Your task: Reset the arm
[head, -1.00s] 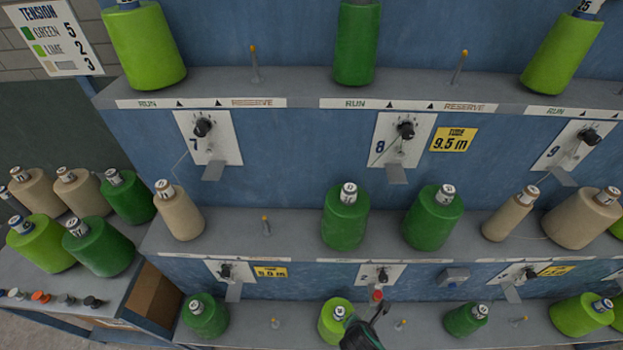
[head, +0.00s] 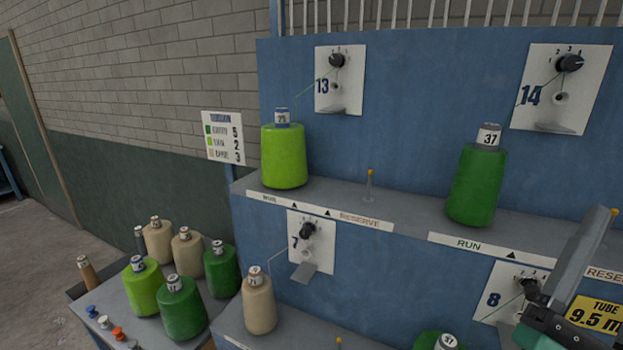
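One gripper of mine, taken as the right from its entry at the lower right, shows at the right edge (head: 580,270). A long dark grey finger points up and a dark green body lies below it. It is in front of the rack, over panel 8 (head: 500,290) and the yellow "TUBE 9.5 m" label (head: 598,314), partly covering both. I see nothing clearly held, and the finger gap is not clear. My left gripper is out of view.
A blue rack (head: 420,110) has grey shelves (head: 340,205) with a lime cone (head: 284,155), a green cone (head: 474,185) and a beige cone (head: 259,303). A side table (head: 110,305) at lower left bears several cones. Open floor (head: 30,260) lies at far left.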

